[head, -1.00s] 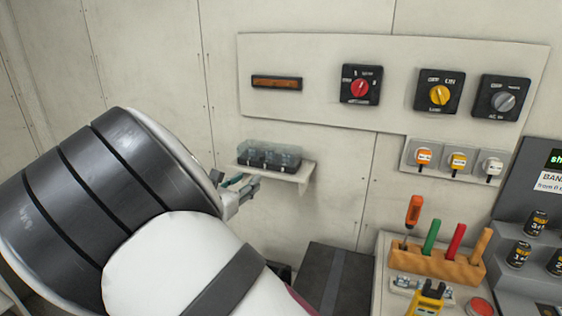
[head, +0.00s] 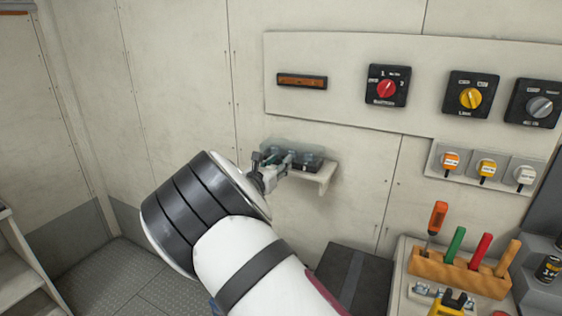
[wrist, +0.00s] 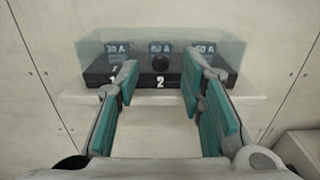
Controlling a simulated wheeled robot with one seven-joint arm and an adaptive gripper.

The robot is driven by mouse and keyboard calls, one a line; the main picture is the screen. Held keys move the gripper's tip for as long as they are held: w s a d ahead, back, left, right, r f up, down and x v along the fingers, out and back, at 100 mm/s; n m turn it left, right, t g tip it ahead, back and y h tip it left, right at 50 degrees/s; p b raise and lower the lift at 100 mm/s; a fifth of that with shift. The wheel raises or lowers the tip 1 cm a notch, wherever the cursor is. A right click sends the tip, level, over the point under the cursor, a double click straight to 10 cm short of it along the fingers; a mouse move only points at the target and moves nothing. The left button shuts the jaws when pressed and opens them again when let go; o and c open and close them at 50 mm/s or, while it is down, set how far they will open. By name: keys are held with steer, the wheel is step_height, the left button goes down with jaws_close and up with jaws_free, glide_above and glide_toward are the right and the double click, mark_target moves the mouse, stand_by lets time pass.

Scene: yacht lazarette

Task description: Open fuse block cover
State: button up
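In the head view the cover (head: 300,146) is partly hidden by my gripper (head: 268,168). I cannot tell whether the fingertips touch the cover.
The block stands on a small white wall shelf (head: 322,172). A panel (head: 335,100) with rotary switches is above right. Below right, a wooden rack (head: 440,268) of colored-handled tools stands on a bench. Floor at left (head: 120,275) is clear.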

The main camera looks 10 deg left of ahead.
steer(key=shift+x, duration=0.95)
jaws_close()
